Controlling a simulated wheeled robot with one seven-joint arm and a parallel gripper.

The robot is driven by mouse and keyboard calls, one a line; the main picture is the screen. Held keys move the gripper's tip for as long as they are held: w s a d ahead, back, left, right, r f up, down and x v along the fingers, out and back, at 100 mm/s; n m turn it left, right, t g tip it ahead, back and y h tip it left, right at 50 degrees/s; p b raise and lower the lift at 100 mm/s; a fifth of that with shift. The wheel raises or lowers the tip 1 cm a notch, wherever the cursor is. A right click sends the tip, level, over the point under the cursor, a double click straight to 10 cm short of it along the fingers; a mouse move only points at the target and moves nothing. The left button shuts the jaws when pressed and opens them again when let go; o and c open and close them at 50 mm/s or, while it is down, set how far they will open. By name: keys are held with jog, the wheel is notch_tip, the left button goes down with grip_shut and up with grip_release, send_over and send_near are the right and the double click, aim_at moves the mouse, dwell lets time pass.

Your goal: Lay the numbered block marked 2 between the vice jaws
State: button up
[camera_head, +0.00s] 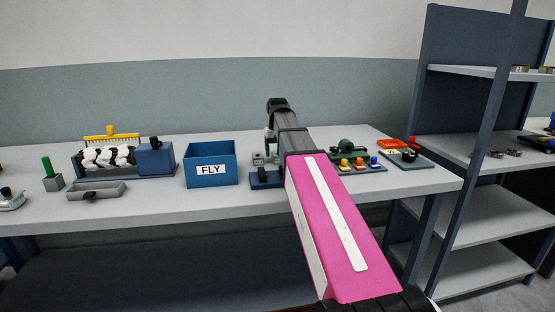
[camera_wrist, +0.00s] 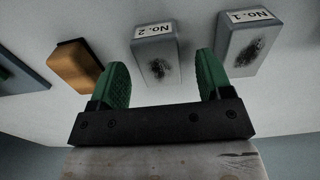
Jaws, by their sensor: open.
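In the wrist view, the grey block labelled "No. 2" (camera_wrist: 156,62) lies on the pale bench top, with a dark smudge on its face. My gripper (camera_wrist: 161,62) is open, and its two green fingers appear on either side of this block in the picture. I cannot tell how far above it they are, and nothing is held. A similar block labelled "No. 1" (camera_wrist: 250,45) is just right of the right finger. In the head view my arm hides the numbered blocks. A grey device on a dark blue base (camera_head: 264,179), partly behind my arm, may be the vice.
A brown-orange block (camera_wrist: 75,67) is left of the left finger. On the bench (camera_head: 145,211), a blue bin marked FLY (camera_head: 210,182) and a roller machine (camera_head: 155,160) stand left of my arm. Boards with coloured knobs (camera_head: 360,170) and a shelf rack (camera_head: 475,73) are right.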

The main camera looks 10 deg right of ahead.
notch_tip(320, 180, down, 2)
jog(key=shift+f, duration=0.1)
jog(key=c, duration=1.2)
jog(key=shift+c, duration=0.3)
jog(key=shift+r, duration=0.2)
